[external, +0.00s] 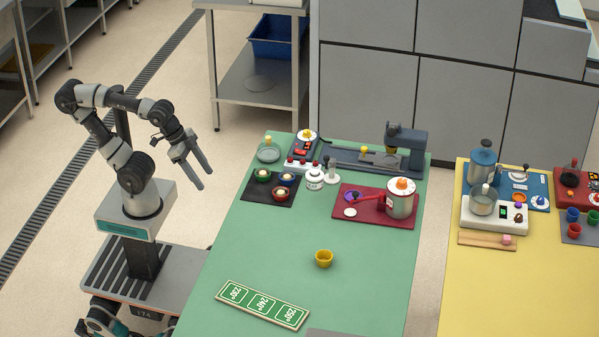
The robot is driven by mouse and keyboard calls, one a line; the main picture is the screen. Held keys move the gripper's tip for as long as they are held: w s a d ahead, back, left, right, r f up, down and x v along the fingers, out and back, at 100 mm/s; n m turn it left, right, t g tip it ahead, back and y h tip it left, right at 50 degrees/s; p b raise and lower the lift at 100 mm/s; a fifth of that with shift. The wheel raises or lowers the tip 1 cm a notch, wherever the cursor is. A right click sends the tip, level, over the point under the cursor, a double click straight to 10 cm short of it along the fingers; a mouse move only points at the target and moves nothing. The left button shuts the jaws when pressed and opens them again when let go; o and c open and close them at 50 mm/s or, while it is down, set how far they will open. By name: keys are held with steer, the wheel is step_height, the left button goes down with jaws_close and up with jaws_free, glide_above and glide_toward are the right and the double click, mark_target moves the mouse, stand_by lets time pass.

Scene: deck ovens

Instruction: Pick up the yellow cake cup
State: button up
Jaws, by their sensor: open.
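The yellow cake cup (324,259) stands upright on the green table (270,225), toward its front half and a little right of its middle. Nothing touches it. My gripper (200,176) is open and empty, with its two fingers pointing down to the right. It hangs in the air left of the green table, well apart from the cup.
A green sign with numbers (262,305) lies left in front of the cup. The table between is clear.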

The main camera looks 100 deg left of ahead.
steer(key=w+d+r+m+p, duration=0.1)
steer(key=w+d+r+p, duration=0.2)
steer(key=w+r+p, duration=0.65)
steer(key=m+g+p, duration=0.2)
steer(key=p, duration=0.4)
glide_above(322, 254)
steer(key=s+d, duration=0.1)
steer(key=s, duration=0.1)
steer(key=shift+h, duration=0.4)
step_height(322, 254, down, 15)
steer(key=shift+w+d+r, duration=0.1)
steer(key=shift+w+r, duration=0.05)
steer(key=shift+x, duration=3.15)
steer(key=shift+w+r, duration=0.1)
steer(key=shift+w, duration=0.05)
steer(key=c, duration=1)
